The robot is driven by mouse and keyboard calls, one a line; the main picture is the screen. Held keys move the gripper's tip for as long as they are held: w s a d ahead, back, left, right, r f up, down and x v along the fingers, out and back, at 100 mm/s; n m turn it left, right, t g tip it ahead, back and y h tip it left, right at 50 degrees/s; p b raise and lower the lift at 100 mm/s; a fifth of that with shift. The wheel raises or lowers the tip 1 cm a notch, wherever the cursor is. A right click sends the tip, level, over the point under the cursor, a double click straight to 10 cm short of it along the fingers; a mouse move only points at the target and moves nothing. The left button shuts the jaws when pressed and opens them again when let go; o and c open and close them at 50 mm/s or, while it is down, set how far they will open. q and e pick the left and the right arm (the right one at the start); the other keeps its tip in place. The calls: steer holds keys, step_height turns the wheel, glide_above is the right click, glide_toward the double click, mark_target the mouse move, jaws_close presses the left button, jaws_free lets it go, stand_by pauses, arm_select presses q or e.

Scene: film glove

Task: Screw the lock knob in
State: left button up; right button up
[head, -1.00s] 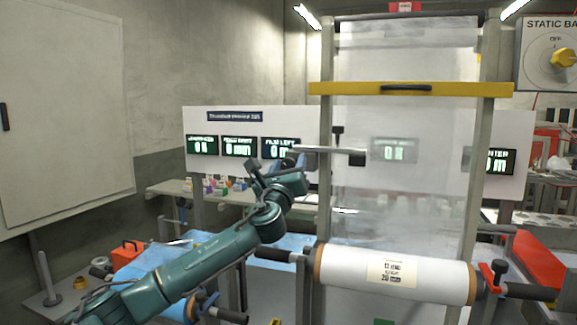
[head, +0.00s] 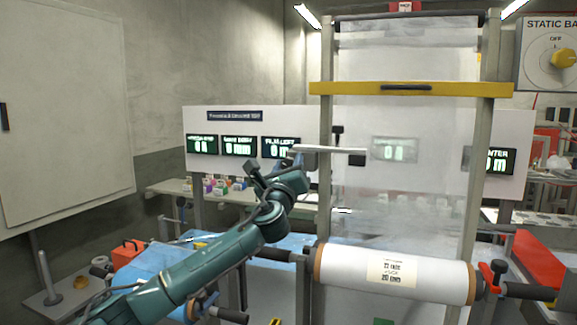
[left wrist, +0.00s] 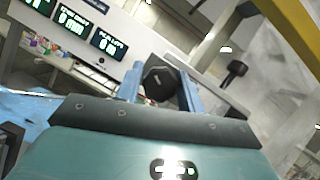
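A dark round knob (left wrist: 159,84), which I take to be the lock knob, sits between the two blue fingers of my left gripper (left wrist: 162,80) in the left wrist view. The fingers lie against both sides of it. In the head view my left gripper (head: 287,172) is raised at the near left end of a grey bar (head: 330,150), and the knob is mostly hidden there. How deep the knob's thread sits cannot be seen. My right gripper is not in view.
A tall frame with clear film and a yellow crossbar (head: 410,88) stands right of the gripper. A white film roll (head: 345,272) lies below. A panel with displays (head: 220,125) is behind. Another black knob (left wrist: 236,70) shows on the right in the left wrist view.

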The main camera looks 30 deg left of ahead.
arm_select(q)
steer(key=o, duration=0.3)
steer(key=shift+s+d+f, duration=0.2)
steer(key=shift+s+f, duration=0.1)
steer(key=shift+s, duration=0.15)
steer(key=b+v, duration=0.3)
steer(key=v, duration=0.9)
steer(key=shift+s+r, duration=0.1)
